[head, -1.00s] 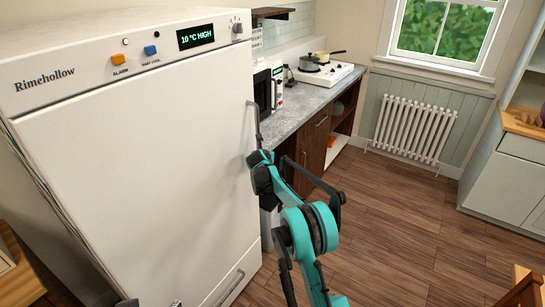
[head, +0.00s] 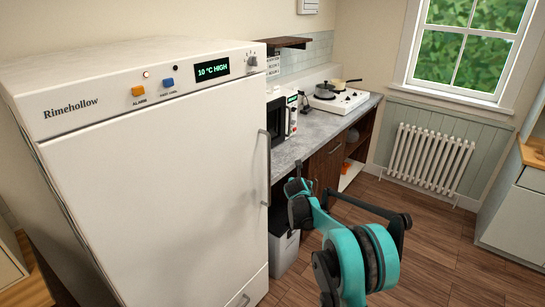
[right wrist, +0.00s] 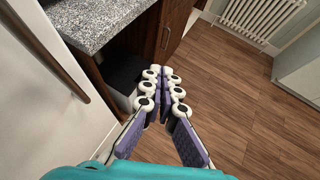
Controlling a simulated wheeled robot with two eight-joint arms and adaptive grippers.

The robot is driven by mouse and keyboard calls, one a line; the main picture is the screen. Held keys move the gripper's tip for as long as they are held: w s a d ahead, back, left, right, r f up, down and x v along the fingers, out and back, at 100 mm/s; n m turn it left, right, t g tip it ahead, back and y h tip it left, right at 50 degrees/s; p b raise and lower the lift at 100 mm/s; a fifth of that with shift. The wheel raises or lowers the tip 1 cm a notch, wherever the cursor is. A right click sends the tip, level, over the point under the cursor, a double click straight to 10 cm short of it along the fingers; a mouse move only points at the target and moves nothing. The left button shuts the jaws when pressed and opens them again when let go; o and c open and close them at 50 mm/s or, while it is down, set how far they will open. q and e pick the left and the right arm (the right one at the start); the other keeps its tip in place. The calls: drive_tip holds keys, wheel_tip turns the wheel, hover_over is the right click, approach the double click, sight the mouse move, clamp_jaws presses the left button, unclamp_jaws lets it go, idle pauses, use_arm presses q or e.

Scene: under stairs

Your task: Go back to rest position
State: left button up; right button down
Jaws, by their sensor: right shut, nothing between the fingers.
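My right gripper (right wrist: 164,75) shows in the right wrist view with its fingers drawn together and nothing between them. It is in the air in front of the counter's end, beside the fridge. In the head view my teal right arm stands right of the white Rimehollow fridge (head: 150,190), clear of its door handle (head: 266,165). The fridge door looks closed, and its display (head: 212,70) reads 10 °C HIGH. My left gripper is in neither view.
A grey counter (head: 325,128) with a microwave (head: 291,115) and a white hob (head: 342,102) runs behind my arm. A pale bin (head: 283,250) stands under its near end. A radiator (head: 430,158) is under the window. The wooden floor (right wrist: 245,100) to the right is clear.

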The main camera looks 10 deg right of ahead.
drive_tip(key=s+a+r+m+g+y, duration=0.1)
drive_tip(key=s+a+r+m, duration=0.15)
drive_tip(key=s+m, duration=0.35)
drive_tip(key=s+a+r+m, duration=0.1)
drive_tip(key=s+r+m, duration=0.25)
drive_tip(key=s, duration=0.55)
drive_tip(key=s+a+r+m+g+y, duration=0.1)
drive_tip(key=s+a+r+m, duration=0.15)
drive_tip(key=s+m, duration=0.35)
drive_tip(key=s+a+f+m+y, duration=0.1)
drive_tip(key=s+m, duration=0.6)
drive_tip(key=s, duration=0.7)
drive_tip(key=s+a+f+m+g+y, duration=0.1)
drive_tip(key=s+a+f+m, duration=0.3)
drive_tip(key=s+m, duration=0.4)
drive_tip(key=s+f, duration=0.1)
drive_tip(key=s, duration=0.5)
drive_tip(key=shift+a+f+y, duration=0.3)
drive_tip(key=shift+f, duration=0.05)
drive_tip(key=shift+s, duration=0.1)
